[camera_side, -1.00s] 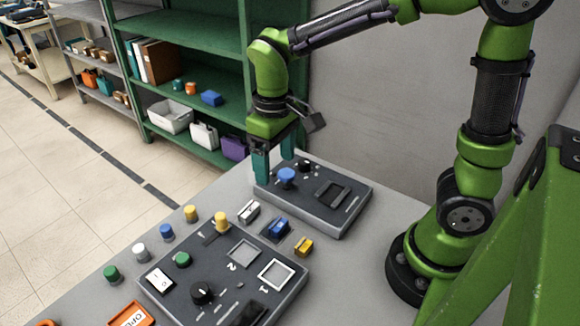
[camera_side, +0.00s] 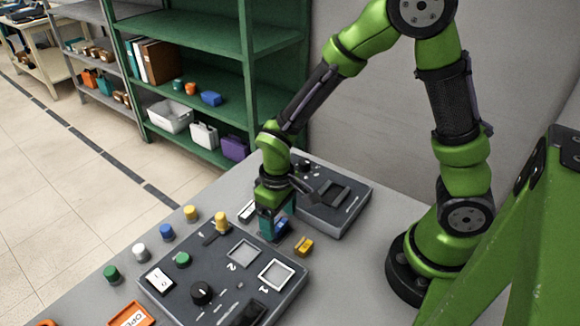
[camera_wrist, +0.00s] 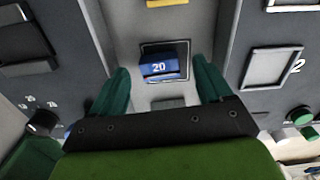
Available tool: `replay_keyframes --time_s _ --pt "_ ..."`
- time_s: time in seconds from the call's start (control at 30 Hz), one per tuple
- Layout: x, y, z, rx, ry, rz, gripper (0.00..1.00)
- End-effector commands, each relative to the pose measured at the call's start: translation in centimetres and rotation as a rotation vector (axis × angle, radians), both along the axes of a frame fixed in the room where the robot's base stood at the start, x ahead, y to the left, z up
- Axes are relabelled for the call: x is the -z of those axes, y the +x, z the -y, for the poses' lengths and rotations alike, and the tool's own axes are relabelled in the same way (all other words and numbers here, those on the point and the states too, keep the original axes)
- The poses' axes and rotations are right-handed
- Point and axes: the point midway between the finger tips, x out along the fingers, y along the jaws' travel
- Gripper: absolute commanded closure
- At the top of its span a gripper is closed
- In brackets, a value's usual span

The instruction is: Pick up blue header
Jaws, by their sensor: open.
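The blue header (camera_side: 282,224) is a small block marked "20" on the grey table between the two dark panels. In the wrist view the blue header (camera_wrist: 159,68) lies ahead of and between my teal fingers, in a dark square frame. In the side view the fingers partly hide the header. I cannot tell whether the fingers touch it.
A yellow block (camera_side: 303,246) and a white block (camera_side: 247,211) lie on either side of the header. The front panel (camera_side: 225,272) has square sockets and knobs. The rear panel (camera_side: 335,208) stands close behind my gripper. Several coloured buttons line the table's left.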

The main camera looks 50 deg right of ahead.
Motion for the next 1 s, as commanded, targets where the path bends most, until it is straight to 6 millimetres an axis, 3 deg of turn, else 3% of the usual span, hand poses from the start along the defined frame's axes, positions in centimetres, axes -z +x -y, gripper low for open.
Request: replay_keyframes --time_s 0.1,0.37,0.73,1.0 --pt "1.08 -0.02 0.04 0.0 0.0 -0.001 0.21" --pt "1.21 0.03 0.03 0.001 0.0 0.001 0.23" --pt "1.17 0.04 0.03 0.001 0.0 0.001 0.8" --pt "0.87 0.09 0.01 0.001 0.001 0.003 0.81"
